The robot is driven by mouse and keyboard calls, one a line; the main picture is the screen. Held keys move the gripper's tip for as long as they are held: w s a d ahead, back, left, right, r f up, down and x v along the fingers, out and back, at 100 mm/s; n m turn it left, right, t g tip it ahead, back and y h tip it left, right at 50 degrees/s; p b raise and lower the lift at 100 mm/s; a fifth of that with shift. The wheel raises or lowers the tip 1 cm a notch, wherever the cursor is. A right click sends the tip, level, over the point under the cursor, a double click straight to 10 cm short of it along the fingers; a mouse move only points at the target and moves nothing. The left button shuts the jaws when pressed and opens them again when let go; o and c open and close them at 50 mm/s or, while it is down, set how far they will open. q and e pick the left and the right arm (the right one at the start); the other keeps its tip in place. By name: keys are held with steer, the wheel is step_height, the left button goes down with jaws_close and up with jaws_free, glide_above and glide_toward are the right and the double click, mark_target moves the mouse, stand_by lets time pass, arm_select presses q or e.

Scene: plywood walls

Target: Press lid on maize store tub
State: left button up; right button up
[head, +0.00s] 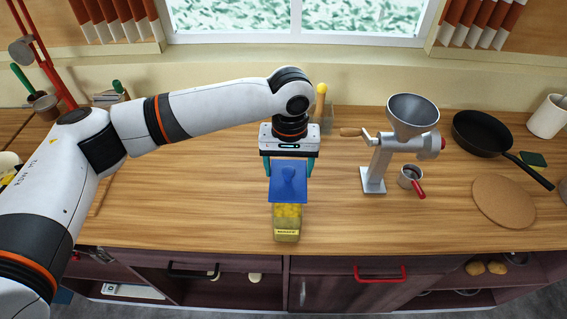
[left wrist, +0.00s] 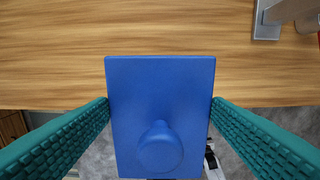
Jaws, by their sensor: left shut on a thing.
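The blue lid (head: 288,184) with a round knob is between the green fingers of my left gripper (head: 289,168), which is shut on its two side edges. In the left wrist view the lid (left wrist: 160,95) fills the space between the fingertips (left wrist: 160,106), knob facing the camera. The clear maize store tub (head: 287,220), with yellow contents and a yellow label, stands upright near the counter's front edge. The lid covers the tub's top in the head view; I cannot tell whether it touches the rim. The tub is hidden in the left wrist view. My right gripper is out of view.
A grey hand mill (head: 380,165) stands right of the tub, with a small red-handled cup (head: 411,177) beside it. A round cork mat (head: 503,201) and a black pan (head: 482,132) lie farther right. The wooden counter (head: 170,200) left of the tub is clear.

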arm_select(q)
steer(key=shift+w+f+b, duration=0.15)
steer(key=shift+f+b, duration=0.5)
steer(key=shift+f, duration=0.1)
step_height(320, 180, down, 2)
steer(key=b, duration=0.3)
steer(key=shift+f, duration=1.3)
steer(key=shift+p, duration=0.5)
steer(key=shift+f+p, duration=0.1)
steer(key=shift+p, duration=1)
stand_by(0.8)
